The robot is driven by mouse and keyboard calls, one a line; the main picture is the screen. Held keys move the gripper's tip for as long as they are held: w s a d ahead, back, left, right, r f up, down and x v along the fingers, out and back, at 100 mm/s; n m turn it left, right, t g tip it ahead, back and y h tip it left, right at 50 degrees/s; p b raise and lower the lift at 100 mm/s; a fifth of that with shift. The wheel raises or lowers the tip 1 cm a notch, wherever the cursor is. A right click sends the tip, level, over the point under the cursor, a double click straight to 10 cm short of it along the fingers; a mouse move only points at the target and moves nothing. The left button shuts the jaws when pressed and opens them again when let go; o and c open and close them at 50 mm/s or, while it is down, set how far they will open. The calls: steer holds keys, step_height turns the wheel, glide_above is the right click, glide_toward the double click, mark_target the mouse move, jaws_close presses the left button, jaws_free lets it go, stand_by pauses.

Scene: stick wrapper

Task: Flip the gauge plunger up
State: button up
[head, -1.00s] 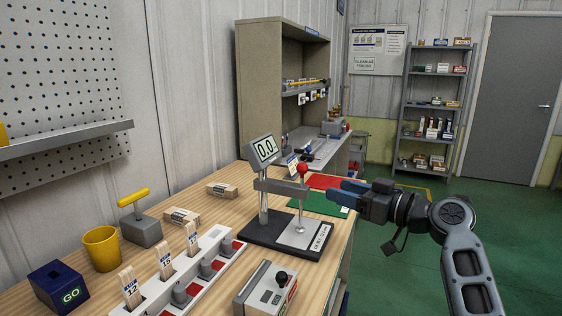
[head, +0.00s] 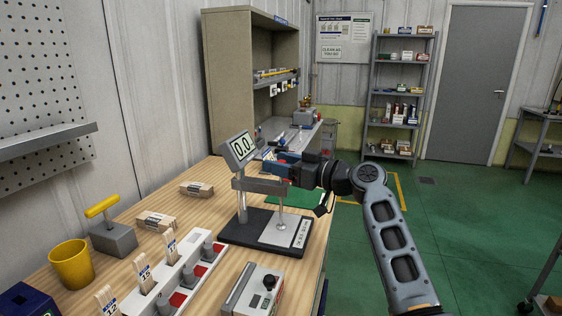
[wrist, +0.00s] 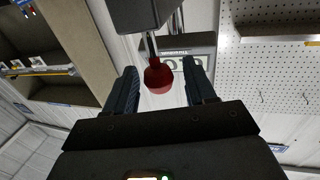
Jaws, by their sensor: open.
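The gauge (head: 262,186) stands on a black base with a grey plate, and its tilted display (head: 239,149) reads 0.0. Its thin plunger rod (head: 282,213) hangs from the horizontal arm down to the plate. The plunger's red knob (wrist: 158,76) shows in the wrist view between my two fingers, with a gap on each side. In the head view my fingers largely hide the knob. My gripper (head: 280,166) is open, level with the knob just above the gauge arm, reaching in from the right.
A white rack (head: 180,278) with numbered wooden sticks and a control box (head: 252,290) stand in front of the gauge. A yellow cup (head: 71,264), a yellow-handled block (head: 113,237) and wrapped bundles (head: 197,188) are left. A green mat (head: 290,196) lies behind the gauge.

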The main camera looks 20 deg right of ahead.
steer(key=shift+c, duration=0.3)
jaws_close()
stand_by(0.3)
